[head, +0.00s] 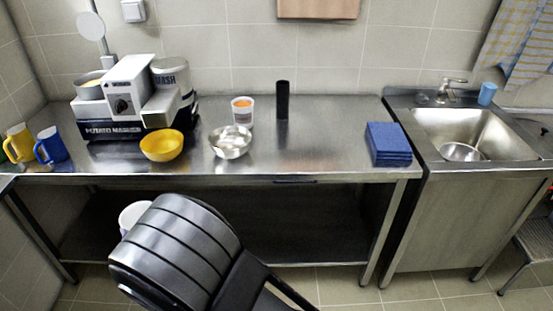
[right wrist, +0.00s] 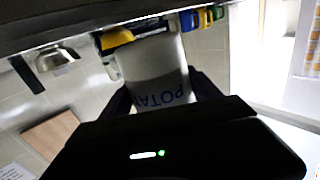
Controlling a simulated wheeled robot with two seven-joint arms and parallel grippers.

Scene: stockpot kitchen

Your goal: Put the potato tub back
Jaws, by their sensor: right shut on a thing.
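In the head view the tub (head: 132,214) shows in part past my right forearm, in front of and lower than the worktop's front edge. My forearm hides the rest of the tub and the right gripper there. The potato masher machine (head: 125,100) stands at the back left of the steel worktop (head: 330,130). My left gripper is not in view.
On the worktop are a yellow bowl (head: 162,146), a metal bowl (head: 230,144), a white cup with orange contents (head: 242,112), a black cylinder (head: 282,100), blue cloths (head: 388,143) and mugs (head: 52,146). The sink (head: 475,130) is at right. A lower shelf (head: 310,225) has bare room.

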